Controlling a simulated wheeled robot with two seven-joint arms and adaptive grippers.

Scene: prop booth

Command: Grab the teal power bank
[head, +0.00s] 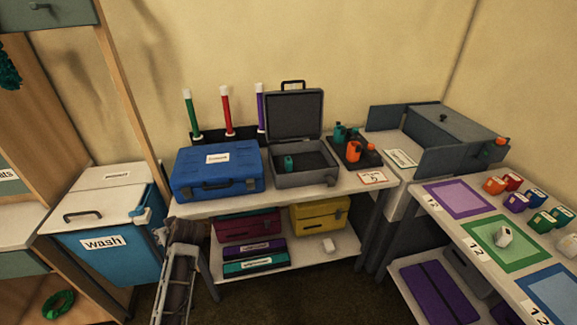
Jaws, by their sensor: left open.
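A small teal block (288,162), which may be the power bank, stands inside the open grey case (305,178) on the middle table. More teal pieces (339,133) stand with orange ones (354,151) on a dark rack (345,160) right of the case. I cannot tell for sure which teal piece is the power bank. My left gripper (184,235) is open and low at the table's left front, below and left of the case and apart from all teal pieces. My right gripper is not in view.
A closed blue case (218,171) lies left of the grey case. Green, red and purple tubes (226,110) stand behind it. A grey bin (455,138) is at the right. A right-hand table holds coloured mats (520,257) and several small blocks. A blue wash bin (105,245) stands left.

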